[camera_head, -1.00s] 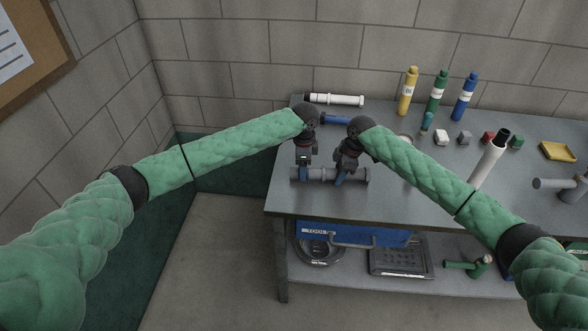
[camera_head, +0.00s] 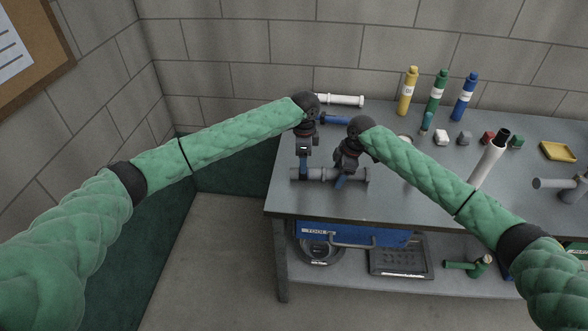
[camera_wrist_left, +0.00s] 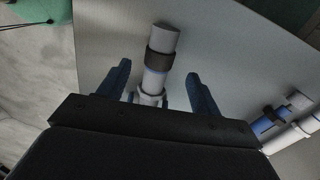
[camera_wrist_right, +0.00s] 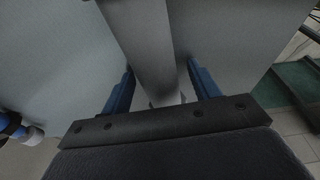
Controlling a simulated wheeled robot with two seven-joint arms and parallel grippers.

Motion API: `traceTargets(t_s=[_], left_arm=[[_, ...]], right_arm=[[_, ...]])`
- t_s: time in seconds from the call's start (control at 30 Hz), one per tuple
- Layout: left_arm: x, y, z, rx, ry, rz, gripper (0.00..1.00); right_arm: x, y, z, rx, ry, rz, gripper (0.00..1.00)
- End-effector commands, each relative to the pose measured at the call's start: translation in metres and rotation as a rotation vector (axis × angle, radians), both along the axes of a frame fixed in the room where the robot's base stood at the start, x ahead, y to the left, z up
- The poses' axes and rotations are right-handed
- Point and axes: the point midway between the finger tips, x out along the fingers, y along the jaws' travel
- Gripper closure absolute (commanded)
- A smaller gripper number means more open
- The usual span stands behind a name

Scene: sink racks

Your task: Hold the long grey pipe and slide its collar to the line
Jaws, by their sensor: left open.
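The long grey pipe (camera_head: 325,175) lies sideways near the table's front left edge. In the left wrist view the pipe (camera_wrist_left: 162,38) shows a dark band (camera_wrist_left: 158,62), a thin blue stripe below it and a pale ring lower down; I cannot tell which is the collar. My left gripper (camera_head: 303,172) is open above the left part of the pipe, its fingers apart on either side in the left wrist view (camera_wrist_left: 158,75).
A white pipe (camera_head: 342,100) and a blue pipe (camera_head: 335,119) lie behind my grippers. Yellow, green and blue bottles (camera_head: 464,97) stand at the back. A tall white tube (camera_head: 488,160) stands right of my right forearm. A blue toolbox (camera_head: 350,234) is on the shelf below.

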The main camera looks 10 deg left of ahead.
Motion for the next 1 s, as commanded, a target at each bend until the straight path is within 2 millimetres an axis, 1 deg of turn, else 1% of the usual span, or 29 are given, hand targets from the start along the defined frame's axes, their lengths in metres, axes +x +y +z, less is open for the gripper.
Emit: traceTargets(t_s=[0.17, 0.27, 0.33, 0.47, 0.6, 0.8, 0.9, 1.0], left_arm=[[0.000, 0.000, 0.000, 0.000, 0.000, 0.000, 0.35], [0.000, 0.000, 0.000, 0.000, 0.000, 0.000, 0.35], [0.000, 0.000, 0.000, 0.000, 0.000, 0.000, 0.35], [0.000, 0.000, 0.000, 0.000, 0.000, 0.000, 0.35], [0.000, 0.000, 0.000, 0.000, 0.000, 0.000, 0.35], [0.000, 0.000, 0.000, 0.000, 0.000, 0.000, 0.35], [0.000, 0.000, 0.000, 0.000, 0.000, 0.000, 0.35], [0.000, 0.000, 0.000, 0.000, 0.000, 0.000, 0.35]], right_arm=[[0.000, 0.000, 0.001, 0.000, 0.000, 0.000, 0.39], [0.000, -0.001, 0.005, 0.000, -0.001, 0.000, 0.39], [0.001, -0.003, 0.012, 0.000, -0.001, 0.000, 0.39], [0.002, -0.009, 0.033, 0.000, -0.003, -0.001, 0.39], [0.003, -0.015, 0.060, 0.001, -0.002, 0.000, 0.39], [0.003, -0.024, 0.092, -0.001, -0.001, 0.000, 0.39], [0.004, -0.027, 0.104, 0.001, -0.001, 0.000, 0.39], [0.004, -0.029, 0.111, 0.000, 0.000, -0.001, 0.39]])
